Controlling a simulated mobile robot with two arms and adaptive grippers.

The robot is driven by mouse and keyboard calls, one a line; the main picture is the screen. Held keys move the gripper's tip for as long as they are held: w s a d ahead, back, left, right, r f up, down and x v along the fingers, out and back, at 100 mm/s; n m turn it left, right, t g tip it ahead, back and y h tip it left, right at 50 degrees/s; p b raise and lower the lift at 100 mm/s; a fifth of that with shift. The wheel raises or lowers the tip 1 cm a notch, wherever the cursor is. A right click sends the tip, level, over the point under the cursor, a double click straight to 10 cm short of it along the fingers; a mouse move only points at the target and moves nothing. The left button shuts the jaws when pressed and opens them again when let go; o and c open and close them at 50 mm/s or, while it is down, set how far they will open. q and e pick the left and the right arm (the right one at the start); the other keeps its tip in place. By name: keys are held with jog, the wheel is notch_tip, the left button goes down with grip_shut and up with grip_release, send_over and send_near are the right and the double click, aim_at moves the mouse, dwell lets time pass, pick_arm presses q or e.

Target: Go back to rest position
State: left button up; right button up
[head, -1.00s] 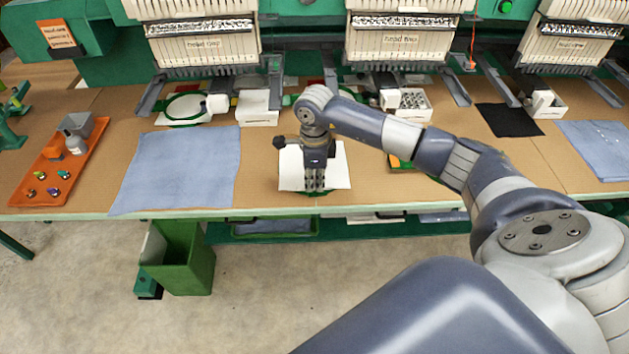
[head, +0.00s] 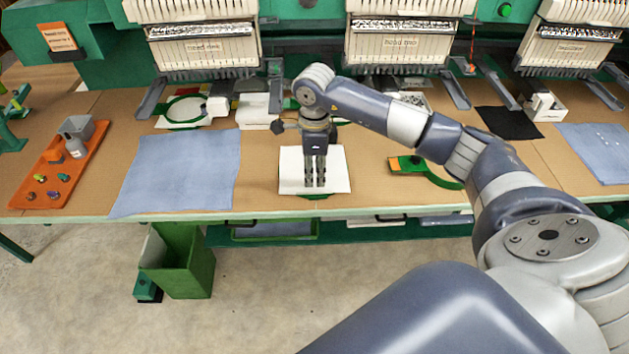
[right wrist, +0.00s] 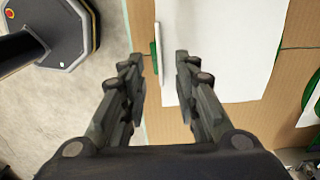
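My right gripper (head: 315,184) points down over a white sheet (head: 338,170) near the table's front edge. In the right wrist view the gripper (right wrist: 158,68) has its two fingers well apart with nothing held between them. The white sheet (right wrist: 235,40) lies below and to the right of the fingers there, with bits of a green hoop (right wrist: 154,60) showing at its edge. The height of the fingertips above the sheet is hard to tell. My left gripper is in neither view.
A blue cloth (head: 180,172) and an orange tray (head: 88,165) with small items lie to the left on the table (head: 262,195). Embroidery heads (head: 402,45) stand behind. A green bin (head: 190,270) stands below the front edge.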

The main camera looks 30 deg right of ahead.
notch_tip(320, 180, up, 7)
